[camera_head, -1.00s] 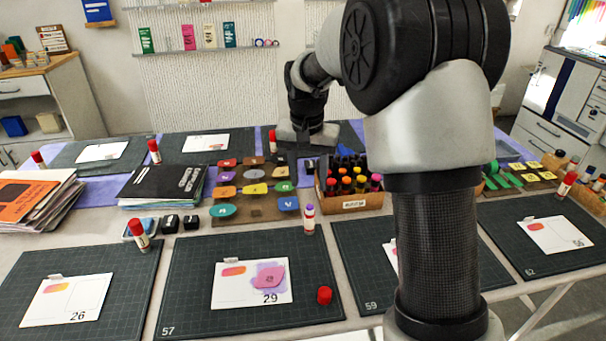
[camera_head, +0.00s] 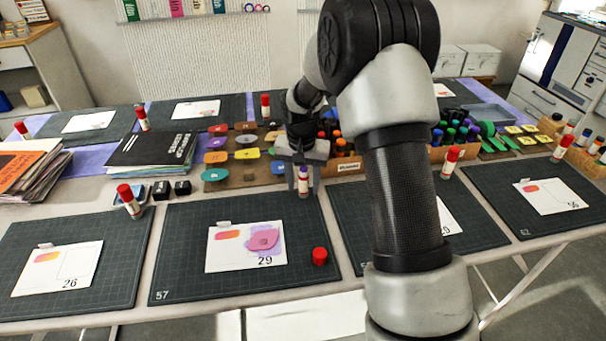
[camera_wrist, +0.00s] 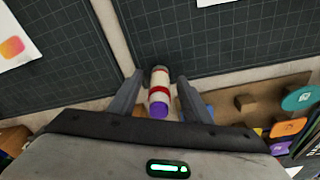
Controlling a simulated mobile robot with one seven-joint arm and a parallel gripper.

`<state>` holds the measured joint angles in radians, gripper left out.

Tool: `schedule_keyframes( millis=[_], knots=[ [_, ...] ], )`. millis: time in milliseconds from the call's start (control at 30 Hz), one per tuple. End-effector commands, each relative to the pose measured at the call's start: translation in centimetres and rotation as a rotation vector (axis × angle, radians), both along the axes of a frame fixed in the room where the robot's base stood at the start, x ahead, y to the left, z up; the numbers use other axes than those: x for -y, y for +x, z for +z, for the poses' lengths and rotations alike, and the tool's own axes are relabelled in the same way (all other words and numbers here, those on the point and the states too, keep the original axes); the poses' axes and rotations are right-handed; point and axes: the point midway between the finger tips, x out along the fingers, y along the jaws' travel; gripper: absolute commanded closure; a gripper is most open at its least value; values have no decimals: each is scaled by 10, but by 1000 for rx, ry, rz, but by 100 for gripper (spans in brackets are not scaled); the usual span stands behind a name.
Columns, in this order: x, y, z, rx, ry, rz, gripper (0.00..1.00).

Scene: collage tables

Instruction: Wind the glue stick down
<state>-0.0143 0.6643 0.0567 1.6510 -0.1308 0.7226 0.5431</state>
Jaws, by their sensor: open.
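The uncapped glue stick (camera_head: 303,181) stands upright at the back right edge of mat 57, with its purple glue showing at the top. My gripper (camera_head: 303,186) is over it, pointing down, with its fingers on either side. In the wrist view the glue stick (camera_wrist: 159,93) sits between the open fingers, with a white body, a red band and a purple tip. Gaps seem to show beside it. Its red cap (camera_head: 319,256) stands apart on the mat's right side.
Card 29 (camera_head: 222,260) with a pink shape lies on mat 57 (camera_head: 185,285). Behind are a board of coloured shapes (camera_head: 240,178) and a box of bottles (camera_head: 346,168). Other capped glue sticks, such as one at left (camera_head: 129,200), stand by neighbouring mats.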

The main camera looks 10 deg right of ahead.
Motion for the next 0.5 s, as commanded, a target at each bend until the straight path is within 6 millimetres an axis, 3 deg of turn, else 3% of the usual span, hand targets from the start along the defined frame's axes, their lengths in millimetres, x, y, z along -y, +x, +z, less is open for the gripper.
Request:
schedule_keyframes(
  millis=[400,500],
  knots=[
    [1,1,-8,1,1,0,56],
    [0,1,-8,1,1,0,73]
  ],
)
